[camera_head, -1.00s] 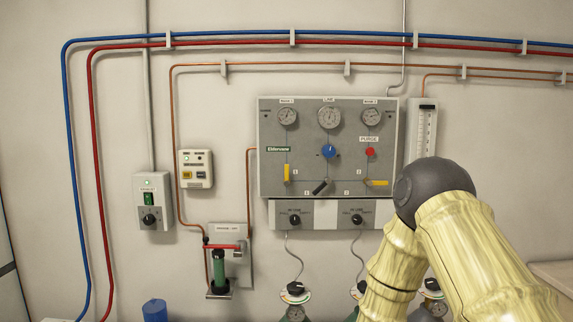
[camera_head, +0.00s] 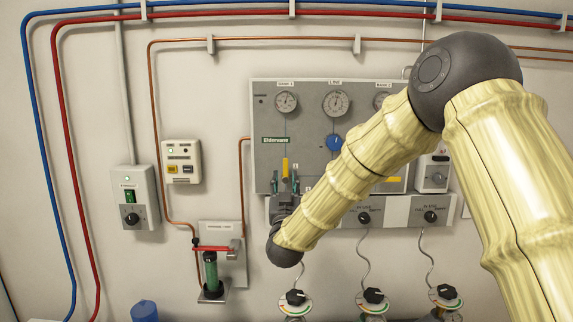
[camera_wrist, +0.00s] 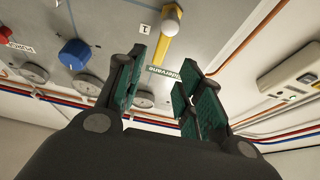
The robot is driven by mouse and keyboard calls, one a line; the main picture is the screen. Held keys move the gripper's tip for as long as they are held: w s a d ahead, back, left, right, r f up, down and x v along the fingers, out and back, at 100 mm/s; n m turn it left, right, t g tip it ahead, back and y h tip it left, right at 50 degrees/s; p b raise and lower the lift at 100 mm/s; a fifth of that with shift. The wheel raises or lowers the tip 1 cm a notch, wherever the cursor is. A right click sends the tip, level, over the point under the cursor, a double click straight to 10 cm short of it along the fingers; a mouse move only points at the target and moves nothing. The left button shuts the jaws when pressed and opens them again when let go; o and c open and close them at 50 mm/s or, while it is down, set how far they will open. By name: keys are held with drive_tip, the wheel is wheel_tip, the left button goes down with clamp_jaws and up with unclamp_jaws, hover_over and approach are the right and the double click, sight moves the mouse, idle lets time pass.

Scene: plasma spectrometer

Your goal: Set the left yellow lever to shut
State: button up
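The left yellow lever (camera_head: 285,168) is upright on the lower left of the grey gas panel (camera_head: 262,110). In the wrist view the same lever (camera_wrist: 163,45) shows beyond the fingertips, with a pale round knob at its upper end. My gripper (camera_head: 284,183) is open and empty, just in front of the lever's lower part. In the head view the two fingers stand to either side of the lever's line. In the wrist view my gripper (camera_wrist: 165,82) has its green-padded fingers well apart. I cannot tell whether they touch the lever.
A second yellow lever (camera_head: 393,179) lies horizontal at the panel's lower right, partly behind my arm. A blue knob (camera_head: 333,142) sits right of the gripper. A lower strip with black knobs (camera_head: 364,217) runs under the panel. A red-handled valve (camera_head: 212,248) is at lower left.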

sight(286, 166)
drive_tip(key=p+x, duration=0.2)
drive_tip(key=x, duration=0.5)
drive_tip(key=shift+w+d+p, duration=0.1)
drive_tip(key=shift+w+p, duration=0.1)
drive_tip(key=shift+p, duration=0.1)
drive_tip(key=shift+c, duration=0.2)
clamp_jaws()
